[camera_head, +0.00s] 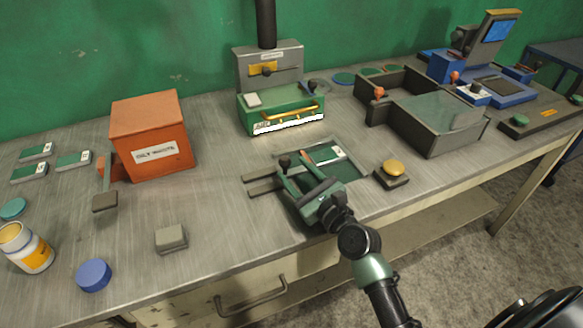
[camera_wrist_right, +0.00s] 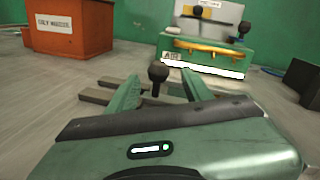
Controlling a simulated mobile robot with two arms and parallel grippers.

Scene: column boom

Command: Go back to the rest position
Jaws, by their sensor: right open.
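My right gripper (camera_head: 298,178) reaches in from the lower right of the head view, low over a dark fixture at the table's front. Its jaws are open. In the wrist view my right gripper (camera_wrist_right: 158,88) has a black ball knob (camera_wrist_right: 157,72) standing between its two green fingers, with gaps at both sides. The same knob (camera_head: 285,161) shows by the fingertips in the head view. The fixture (camera_head: 362,172) carries a green card with a white label (camera_head: 326,153), partly hidden by my gripper. My left gripper is not in view.
A green machine with a yellow handle (camera_head: 290,112) stands behind the fixture. An orange box (camera_head: 150,115) is left of it. A yellow button (camera_head: 394,167) and a grey bin (camera_head: 440,122) are to the right.

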